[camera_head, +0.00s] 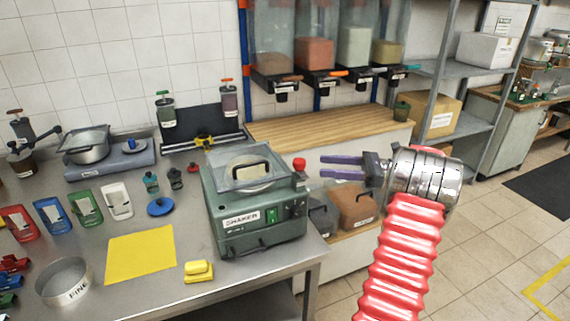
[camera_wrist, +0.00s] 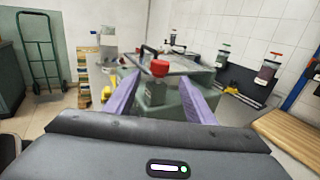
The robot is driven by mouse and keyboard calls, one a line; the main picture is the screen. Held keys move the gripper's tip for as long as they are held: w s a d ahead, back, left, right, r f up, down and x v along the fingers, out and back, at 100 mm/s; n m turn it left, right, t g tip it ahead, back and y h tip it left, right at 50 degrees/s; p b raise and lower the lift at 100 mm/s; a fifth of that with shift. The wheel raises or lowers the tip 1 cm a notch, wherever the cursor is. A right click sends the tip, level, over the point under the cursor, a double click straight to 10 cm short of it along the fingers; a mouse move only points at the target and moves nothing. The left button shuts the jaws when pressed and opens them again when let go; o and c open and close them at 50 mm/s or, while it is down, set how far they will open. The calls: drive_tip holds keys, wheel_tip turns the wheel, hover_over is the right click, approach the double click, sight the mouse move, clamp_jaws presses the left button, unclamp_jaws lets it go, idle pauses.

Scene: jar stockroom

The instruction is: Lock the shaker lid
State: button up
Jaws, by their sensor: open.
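The green shaker (camera_head: 255,215) stands on the metal table near its right edge. Its clear lid (camera_head: 247,167) with a black handle lies on top and looks closed. A red knob (camera_head: 299,164) stands up at the shaker's right side, beside the lid. My gripper (camera_head: 322,167) is open and empty, just right of the red knob, with its purple fingers pointing left. In the wrist view the red knob (camera_wrist: 159,68) shows between the two purple fingertips, a little beyond them. I cannot tell whether the knob touches either finger.
A yellow mat (camera_head: 141,255) and a yellow block (camera_head: 199,271) lie left of the shaker. A sieve (camera_head: 63,282) is at the front left. Storage bins (camera_head: 350,204) stand right of the shaker, below a wooden shelf (camera_head: 330,127). Hoppers hang above.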

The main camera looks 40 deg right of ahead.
sight(286, 170)
drive_tip(key=x, duration=1.3)
drive_tip(key=shift+w+a, duration=0.1)
drive_tip(key=shift+a, duration=0.15)
drive_tip(key=shift+c, duration=0.6)
drive_tip(key=c, duration=1)
